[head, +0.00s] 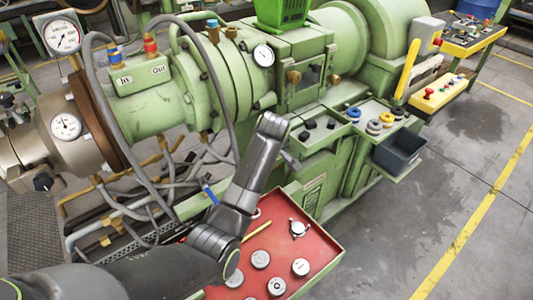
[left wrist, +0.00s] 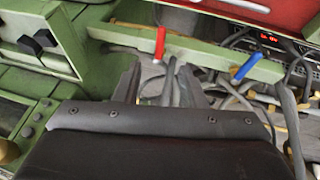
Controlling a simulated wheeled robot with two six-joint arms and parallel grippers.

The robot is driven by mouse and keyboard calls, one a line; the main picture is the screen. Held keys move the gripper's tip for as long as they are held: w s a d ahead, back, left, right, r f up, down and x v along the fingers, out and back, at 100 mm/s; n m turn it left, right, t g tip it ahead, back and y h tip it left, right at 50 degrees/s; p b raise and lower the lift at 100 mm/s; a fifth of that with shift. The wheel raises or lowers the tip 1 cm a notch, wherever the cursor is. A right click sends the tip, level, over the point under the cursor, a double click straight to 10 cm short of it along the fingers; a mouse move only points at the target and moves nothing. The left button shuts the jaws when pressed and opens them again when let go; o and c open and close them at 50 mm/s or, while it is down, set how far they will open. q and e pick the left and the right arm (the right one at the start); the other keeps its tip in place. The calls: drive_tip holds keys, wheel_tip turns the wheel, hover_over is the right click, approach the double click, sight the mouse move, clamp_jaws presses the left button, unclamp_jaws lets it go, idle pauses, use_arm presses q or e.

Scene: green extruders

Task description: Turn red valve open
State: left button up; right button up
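A red lever handle (left wrist: 160,43), likely the red valve, stands at a green rail (left wrist: 205,58) in the left wrist view. A blue lever handle (left wrist: 250,64) is on the same rail to its right. My left gripper (left wrist: 158,78) is open and empty, its fingers apart just below the red handle in the picture; I cannot tell whether they touch it. In the head view the blue handle (head: 209,194) shows left of my forearm. The red handle and most of the left gripper are hidden behind that arm. My right gripper is not in view.
Grey hoses (head: 165,190) and pipes crowd the area under the green extruder (head: 205,85). A red-topped surface (head: 318,249) with several round metal parts lies in front. A dark bin (head: 399,151) hangs at right. The floor at far right is clear.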

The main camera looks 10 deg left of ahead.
use_arm(q)
drive_tip(key=shift+v, duration=2.1)
